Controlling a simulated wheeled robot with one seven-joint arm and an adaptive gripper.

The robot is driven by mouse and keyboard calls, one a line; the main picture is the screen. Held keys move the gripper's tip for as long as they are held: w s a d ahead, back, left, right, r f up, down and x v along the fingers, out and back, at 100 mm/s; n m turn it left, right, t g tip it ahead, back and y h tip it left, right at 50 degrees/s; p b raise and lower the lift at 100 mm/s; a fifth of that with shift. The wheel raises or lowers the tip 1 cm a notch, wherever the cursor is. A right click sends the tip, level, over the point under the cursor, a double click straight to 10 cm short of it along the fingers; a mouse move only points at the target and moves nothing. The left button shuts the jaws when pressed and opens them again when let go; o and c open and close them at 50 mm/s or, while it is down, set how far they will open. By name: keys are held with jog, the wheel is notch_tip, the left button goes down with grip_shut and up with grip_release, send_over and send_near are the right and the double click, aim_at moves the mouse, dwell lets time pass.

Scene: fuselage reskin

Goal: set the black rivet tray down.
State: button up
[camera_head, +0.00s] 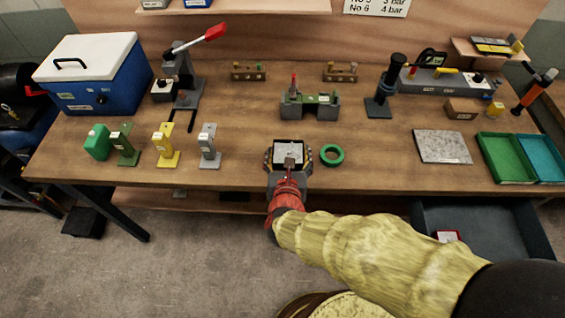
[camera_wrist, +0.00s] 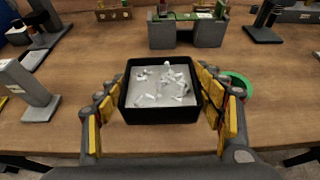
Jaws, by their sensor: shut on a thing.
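The black rivet tray (camera_wrist: 160,115) is a small square tray with several light metallic rivets lying on its pale floor. In the wrist view my gripper (camera_wrist: 162,100) has its yellow-padded fingers on the tray's left and right sides, shut on it. The tray looks level. In the head view the tray (camera_head: 288,143) and my gripper (camera_head: 288,158) are near the front edge of the wooden bench (camera_head: 240,125). I cannot tell whether the tray's underside touches the bench top.
A green ring (camera_head: 332,155) lies close to the right of the tray. Grey (camera_head: 209,146), yellow (camera_head: 166,146) and green (camera_head: 124,146) stands are to the left. A grey-green fixture (camera_head: 310,105) is behind. A speckled slab (camera_head: 443,147) and green bin (camera_head: 507,158) are right. An open drawer (camera_head: 480,228) juts out below.

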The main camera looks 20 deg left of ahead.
aim_at(282, 155)
jog(key=f, duration=0.1)
jog(key=w+a+f, duration=0.1)
jog(key=a+f+b, duration=0.1)
jog(key=shift+w+a+f, duration=0.2)
jog(key=shift+w, duration=0.2)
jog(key=shift+f+b, duration=0.7)
jog(key=shift+f, duration=0.75)
jog(key=shift+f, duration=0.15)
jog(key=o, duration=1.4)
jog(key=shift+o, duration=0.2)
jog(key=shift+s+r, duration=0.2)
jog(key=shift+r, duration=0.1)
jog(key=p+v, duration=0.4)
jog(key=v, duration=0.7)
jog(key=shift+s+d, duration=0.15)
jog(key=shift+s, duration=0.15)
